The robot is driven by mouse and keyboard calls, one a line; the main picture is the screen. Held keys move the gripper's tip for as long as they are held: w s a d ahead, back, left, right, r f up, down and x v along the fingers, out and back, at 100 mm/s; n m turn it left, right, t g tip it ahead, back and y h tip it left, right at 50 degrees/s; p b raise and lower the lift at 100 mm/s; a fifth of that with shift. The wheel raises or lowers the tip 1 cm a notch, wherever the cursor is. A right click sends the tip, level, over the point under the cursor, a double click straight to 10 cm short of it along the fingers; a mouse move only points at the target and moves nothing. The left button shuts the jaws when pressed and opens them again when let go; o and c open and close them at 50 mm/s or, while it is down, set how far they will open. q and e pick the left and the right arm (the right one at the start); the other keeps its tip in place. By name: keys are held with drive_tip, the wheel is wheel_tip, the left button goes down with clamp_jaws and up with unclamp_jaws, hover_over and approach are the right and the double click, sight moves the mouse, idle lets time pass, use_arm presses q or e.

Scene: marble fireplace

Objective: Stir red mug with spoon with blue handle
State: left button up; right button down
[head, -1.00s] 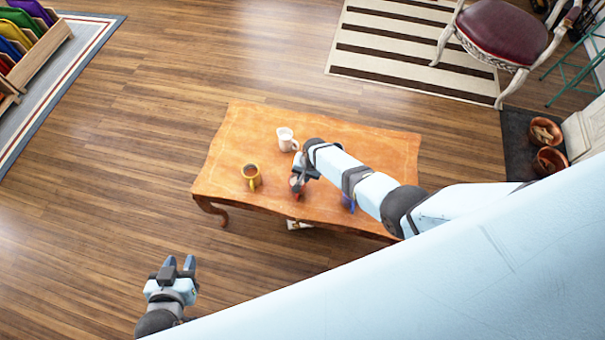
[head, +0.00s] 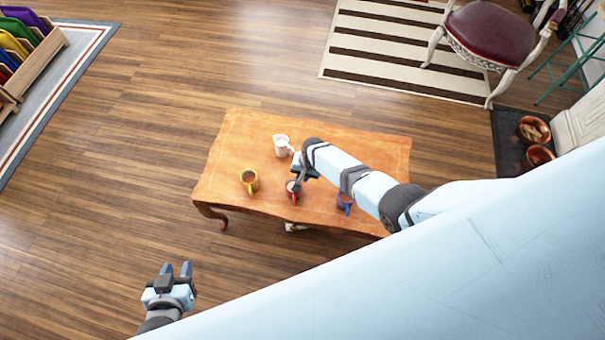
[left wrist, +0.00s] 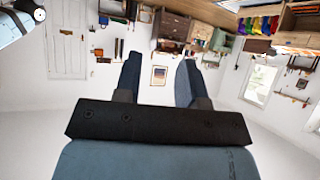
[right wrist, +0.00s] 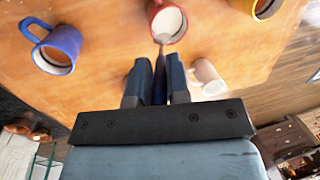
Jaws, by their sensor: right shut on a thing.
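The red mug (head: 293,197) stands upright near the front edge of the wooden table. It also shows at the top of the right wrist view (right wrist: 155,14), with a pale inside. My right gripper (head: 301,173) is just above and behind it, shut on the spoon (right wrist: 161,45). The spoon runs from between the fingers to the mug's opening, its far end at or inside the near rim; how deep I cannot tell. My left gripper (head: 176,270) is open and empty, away from the table over the floor.
On the table (head: 230,145) stand a yellow mug (head: 250,184) left of the red one, a white mug (head: 281,146) behind, and a blue mug (head: 344,205) to the right, close under my right arm. A chair (head: 490,35) stands far right.

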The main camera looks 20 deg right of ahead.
use_arm(q)
drive_tip(key=shift+w+r, duration=0.1)
drive_tip(key=shift+w, duration=0.05)
use_arm(e)
drive_tip(key=shift+r, duration=0.1)
drive_tip(key=shift+r+p, duration=0.45)
drive_tip(key=shift+r, duration=0.3)
drive_tip(key=shift+a+v, duration=0.2)
drive_tip(key=shift+v, duration=0.8)
use_arm(q)
drive_tip(key=shift+s+a+r, duration=0.1)
drive_tip(key=shift+s+r, duration=0.1)
drive_tip(key=shift+r, duration=0.05)
use_arm(e)
drive_tip(key=shift+r, duration=0.15)
use_arm(q)
drive_tip(key=shift+w, duration=0.1)
